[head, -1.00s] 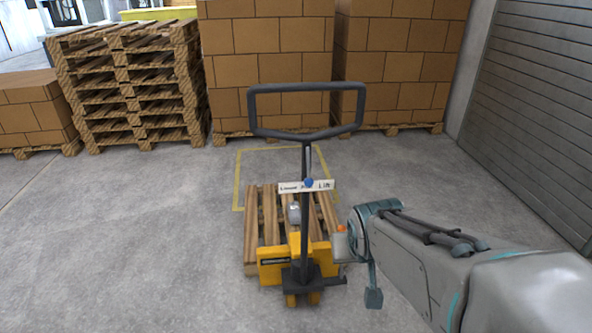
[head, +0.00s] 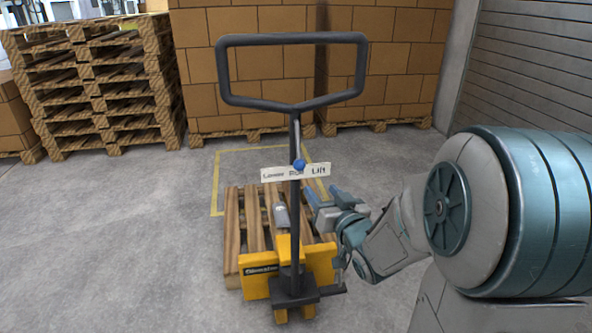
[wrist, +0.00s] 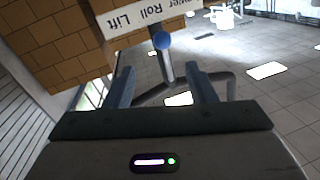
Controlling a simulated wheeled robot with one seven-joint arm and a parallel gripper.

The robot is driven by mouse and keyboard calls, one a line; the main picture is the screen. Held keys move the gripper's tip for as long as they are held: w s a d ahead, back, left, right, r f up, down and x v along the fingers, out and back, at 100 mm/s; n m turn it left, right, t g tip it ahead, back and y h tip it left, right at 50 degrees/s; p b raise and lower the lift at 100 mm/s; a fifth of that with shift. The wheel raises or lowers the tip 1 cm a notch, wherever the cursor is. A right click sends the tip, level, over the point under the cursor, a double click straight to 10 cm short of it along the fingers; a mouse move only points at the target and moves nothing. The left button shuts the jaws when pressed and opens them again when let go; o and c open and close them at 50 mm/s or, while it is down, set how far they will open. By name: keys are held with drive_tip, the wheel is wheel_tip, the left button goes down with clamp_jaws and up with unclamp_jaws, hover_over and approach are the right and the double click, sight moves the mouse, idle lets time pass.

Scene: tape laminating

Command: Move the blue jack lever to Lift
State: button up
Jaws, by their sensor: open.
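The blue lever knob (head: 299,164) sits on the dark handle post of the yellow pallet jack (head: 262,275), in front of a white plate (head: 318,170) reading Lower, Roll, Lift. The knob is by the word Roll, with Lift to its right in the head view. My gripper (head: 322,196) is open and empty, below and right of the knob. In the wrist view, the knob (wrist: 161,40) is beyond my open fingers (wrist: 163,75), roughly centred between them and apart from both. The plate (wrist: 140,20) appears upside down there.
The jack's looped handle (head: 292,105) rises above the plate. A wooden pallet (head: 232,225) lies on the jack's forks. Stacked pallets (head: 90,85) and boxes (head: 245,60) stand behind. The concrete floor at left (head: 110,240) is clear.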

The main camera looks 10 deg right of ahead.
sight(302, 168)
drive_tip(key=w+a, duration=0.1)
drive_tip(key=w, duration=0.3)
drive_tip(key=w+a+b, duration=0.1)
drive_tip(key=w, duration=0.4)
drive_tip(key=w+a+b, duration=0.1)
drive_tip(key=w, duration=0.3)
drive_tip(key=shift+w, duration=0.3)
drive_tip(key=shift+d, duration=0.1)
clamp_jaws()
